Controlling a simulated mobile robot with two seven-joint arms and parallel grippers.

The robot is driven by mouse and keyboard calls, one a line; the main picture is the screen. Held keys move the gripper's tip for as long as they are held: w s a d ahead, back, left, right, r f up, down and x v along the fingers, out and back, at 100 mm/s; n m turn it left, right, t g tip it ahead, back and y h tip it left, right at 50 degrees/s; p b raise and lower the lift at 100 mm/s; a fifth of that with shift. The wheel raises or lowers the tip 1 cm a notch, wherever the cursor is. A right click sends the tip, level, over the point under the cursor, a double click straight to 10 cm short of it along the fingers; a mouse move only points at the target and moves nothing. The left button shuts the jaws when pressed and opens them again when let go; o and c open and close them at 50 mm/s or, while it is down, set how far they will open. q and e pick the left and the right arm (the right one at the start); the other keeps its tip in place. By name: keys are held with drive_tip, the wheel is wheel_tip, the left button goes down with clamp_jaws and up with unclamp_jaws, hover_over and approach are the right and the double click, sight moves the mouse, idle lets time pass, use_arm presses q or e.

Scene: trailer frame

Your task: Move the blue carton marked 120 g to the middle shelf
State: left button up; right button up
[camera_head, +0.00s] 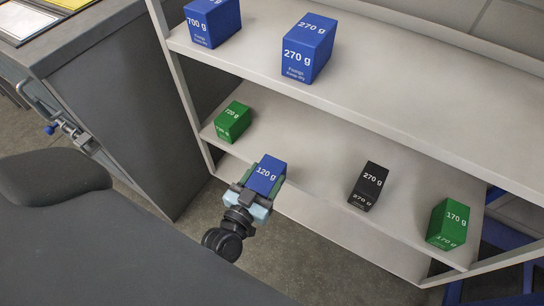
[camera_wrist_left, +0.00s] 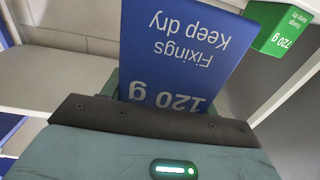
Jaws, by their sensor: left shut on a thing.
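The blue carton marked 120 g (camera_head: 268,172) is held in my left gripper (camera_head: 262,183), whose fingers are shut on its two sides. In the head view it is at the front edge of the lower visible shelf board (camera_head: 310,165); I cannot tell whether it touches the board. In the left wrist view the carton (camera_wrist_left: 182,48) shows large, its print upside down, "Fixings Keep dry" and "120 g". The upper visible shelf board (camera_head: 400,88) lies above it. My right gripper is not in view.
The lower board carries a green 720 g carton (camera_head: 233,122), a black 270 g carton (camera_head: 369,186) and a green 170 g carton (camera_head: 448,222). Blue 700 g (camera_head: 212,22) and 270 g (camera_head: 309,48) cartons stand on the upper board; its right part is clear. A grey cabinet (camera_head: 125,110) stands left.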

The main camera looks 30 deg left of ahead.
use_arm(q)
drive_tip(key=shift+s, duration=0.2)
drive_tip(key=shift+r, duration=0.15)
wheel_tip(320, 180, up, 21)
drive_tip(key=s+a, duration=0.1)
drive_tip(key=s, duration=0.2)
drive_tip(key=shift+a, duration=0.25)
drive_tip(key=shift+d, duration=0.2)
